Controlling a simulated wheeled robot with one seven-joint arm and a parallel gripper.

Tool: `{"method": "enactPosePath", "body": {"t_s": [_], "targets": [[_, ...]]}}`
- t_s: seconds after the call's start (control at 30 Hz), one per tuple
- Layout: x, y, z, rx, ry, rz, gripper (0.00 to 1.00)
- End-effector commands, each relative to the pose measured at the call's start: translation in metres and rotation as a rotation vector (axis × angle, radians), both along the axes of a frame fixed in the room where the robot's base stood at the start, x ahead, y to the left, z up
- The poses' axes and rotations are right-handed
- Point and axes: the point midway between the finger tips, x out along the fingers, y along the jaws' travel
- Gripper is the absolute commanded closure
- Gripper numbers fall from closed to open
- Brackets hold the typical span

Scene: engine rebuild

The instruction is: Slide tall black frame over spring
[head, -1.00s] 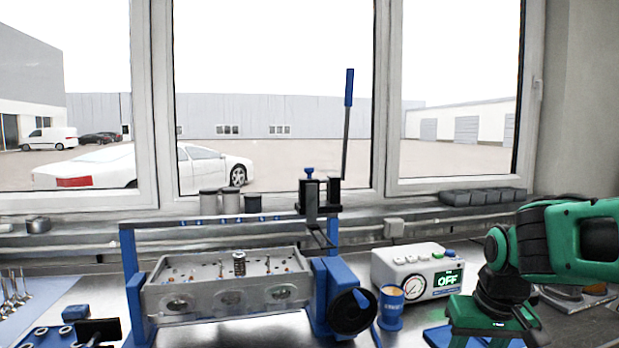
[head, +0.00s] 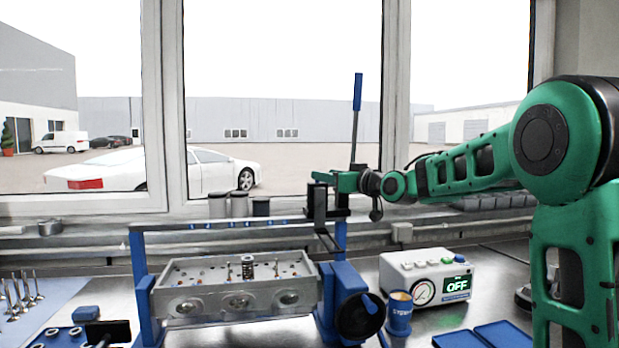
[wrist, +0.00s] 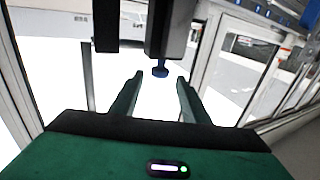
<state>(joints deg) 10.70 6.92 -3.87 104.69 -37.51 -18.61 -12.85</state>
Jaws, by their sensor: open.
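The tall black frame (head: 319,206) sits on the blue rail above the right end of the cylinder head, with a blue-handled lever (head: 357,95) rising from it. The spring (head: 247,267) stands upright on the cylinder head (head: 240,301), left of and below the frame. My gripper (head: 330,180) is at the top of the frame, fingers pointing left. The gripper hides the knob in the head view.
The rail (head: 200,226) runs left over the cylinder head and looks clear. A white box reading OFF (head: 408,277) and a blue cup (head: 399,314) stand at right. Several valves (head: 22,292) stand at far left.

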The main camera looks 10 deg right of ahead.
Motion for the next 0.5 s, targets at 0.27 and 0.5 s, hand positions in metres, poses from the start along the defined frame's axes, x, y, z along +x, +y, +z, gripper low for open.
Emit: {"method": "enactPosePath", "body": {"t_s": [0.27, 0.5], "targets": [[0.046, 0.017, -0.002, 0.000, 0.003, 0.000, 0.58], [0.077, 0.029, -0.001, -0.001, 0.003, -0.001, 0.58]]}}
